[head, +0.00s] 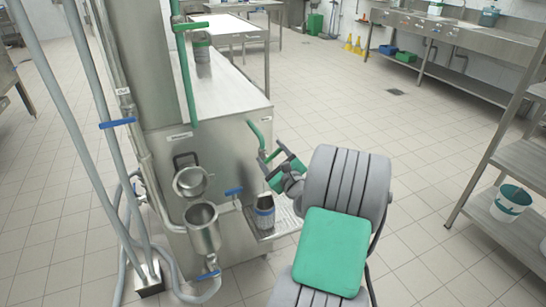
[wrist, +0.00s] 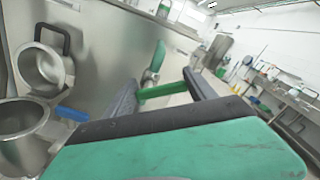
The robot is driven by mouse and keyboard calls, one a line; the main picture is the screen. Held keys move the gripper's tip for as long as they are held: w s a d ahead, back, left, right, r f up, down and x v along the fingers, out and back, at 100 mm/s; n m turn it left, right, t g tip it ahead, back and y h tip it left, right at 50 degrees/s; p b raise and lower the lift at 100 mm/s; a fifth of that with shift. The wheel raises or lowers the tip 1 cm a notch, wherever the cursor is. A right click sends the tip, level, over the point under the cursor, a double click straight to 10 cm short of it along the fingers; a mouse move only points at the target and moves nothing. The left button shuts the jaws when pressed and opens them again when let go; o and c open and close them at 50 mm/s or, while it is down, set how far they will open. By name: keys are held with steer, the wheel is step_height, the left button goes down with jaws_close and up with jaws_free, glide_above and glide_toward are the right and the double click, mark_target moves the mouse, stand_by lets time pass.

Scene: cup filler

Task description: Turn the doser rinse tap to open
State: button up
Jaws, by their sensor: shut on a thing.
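A green spout pipe (head: 256,132) comes out of the steel machine's side panel and ends in a small valve with a green lever, which I take to be the doser rinse tap. In the wrist view the lever (wrist: 160,90) lies between the two dark fingers, under the green pipe (wrist: 158,56). My gripper (head: 276,160) is at this valve, shut on the green lever; its fingers also show in the wrist view (wrist: 163,87). The fingers and wrist partly hide the lever in the head view. Its exact angle is hard to tell.
A cup (head: 264,212) stands on a drip tray (head: 285,222) below. Another green lever (head: 191,26) is higher up.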

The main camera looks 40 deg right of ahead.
steer(key=n+b, duration=0.1)
steer(key=n, duration=0.1)
steer(key=a+n+b, duration=0.1)
steer(key=n, duration=0.2)
steer(key=shift+w+n, duration=0.15)
steer(key=shift+n, duration=0.15)
steer(key=n+b, duration=0.1)
steer(key=n, duration=0.1)
steer(key=a+n+b, duration=0.1)
steer(key=n+b, duration=0.1)
steer(key=n, duration=0.1)
steer(key=shift+w, duration=0.15)
steer(key=shift+r+n, duration=0.1)
steer(key=shift+n, duration=0.2)
steer(key=o, duration=1.4)
steer(key=v, duration=0.7)
steer(key=shift+s+a, duration=0.1)
steer(key=shift+s, duration=0.3)
